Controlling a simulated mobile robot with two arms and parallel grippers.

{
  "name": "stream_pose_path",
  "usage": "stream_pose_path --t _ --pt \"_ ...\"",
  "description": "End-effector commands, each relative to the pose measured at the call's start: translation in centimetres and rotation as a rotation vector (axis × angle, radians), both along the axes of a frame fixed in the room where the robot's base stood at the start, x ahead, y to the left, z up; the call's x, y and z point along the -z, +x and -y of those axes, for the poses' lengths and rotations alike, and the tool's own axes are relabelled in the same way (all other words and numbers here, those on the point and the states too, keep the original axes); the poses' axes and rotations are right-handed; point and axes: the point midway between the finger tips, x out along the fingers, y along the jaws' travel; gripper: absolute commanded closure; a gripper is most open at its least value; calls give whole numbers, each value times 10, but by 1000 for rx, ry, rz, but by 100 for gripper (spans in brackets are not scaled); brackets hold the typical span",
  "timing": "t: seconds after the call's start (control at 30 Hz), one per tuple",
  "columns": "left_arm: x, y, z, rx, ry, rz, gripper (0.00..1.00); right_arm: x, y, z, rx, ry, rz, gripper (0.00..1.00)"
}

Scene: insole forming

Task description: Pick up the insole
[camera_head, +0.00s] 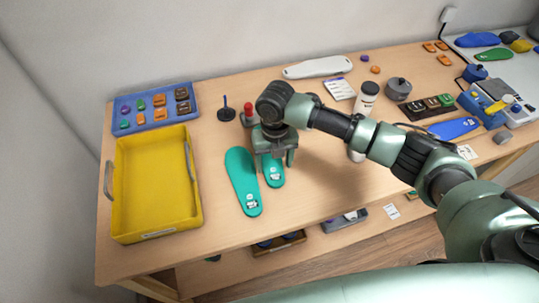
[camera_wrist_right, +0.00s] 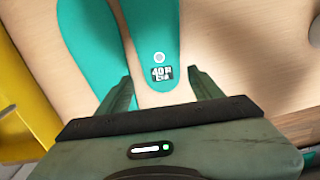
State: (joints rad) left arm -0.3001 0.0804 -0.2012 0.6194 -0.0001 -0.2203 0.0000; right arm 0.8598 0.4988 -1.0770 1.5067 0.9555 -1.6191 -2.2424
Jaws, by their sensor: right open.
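Two teal insoles lie side by side on the wooden table: a left one (camera_head: 240,172) in plain sight and a right one (camera_head: 274,180) partly hidden under my right gripper (camera_head: 273,163). In the right wrist view, the right insole (camera_wrist_right: 152,25) has its rounded end, with a printed "40" label, between the two fingers of my open, empty right gripper (camera_wrist_right: 162,88). The fingers stand apart from it on both sides. The left insole also shows in the wrist view (camera_wrist_right: 88,40). My left gripper is not in view.
A yellow tray (camera_head: 122,190) stands left of the insoles, with a blue tray (camera_head: 118,106) of small parts behind it. A white insole-shaped piece (camera_head: 318,67) lies at the back. A white bottle (camera_head: 366,98) and a blue insole (camera_head: 455,129) are to the right.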

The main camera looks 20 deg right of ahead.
Motion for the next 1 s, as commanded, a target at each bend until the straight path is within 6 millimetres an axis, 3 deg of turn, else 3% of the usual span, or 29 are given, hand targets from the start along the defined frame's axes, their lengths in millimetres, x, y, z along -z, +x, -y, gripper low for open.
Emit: stream_pose_path --t 0.13,0.3,0.57,0.77,1.0 --pt "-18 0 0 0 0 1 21 19 -7 2 1 -1 -4 34" --pt "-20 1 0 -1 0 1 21 41 -6 2 2 0 0 34" --pt "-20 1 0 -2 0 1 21 45 -6 2 1 -1 2 34" --pt "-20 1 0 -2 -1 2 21 45 -5 2 1 -1 2 86" --pt "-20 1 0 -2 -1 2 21 44 -5 2 1 0 3 87"
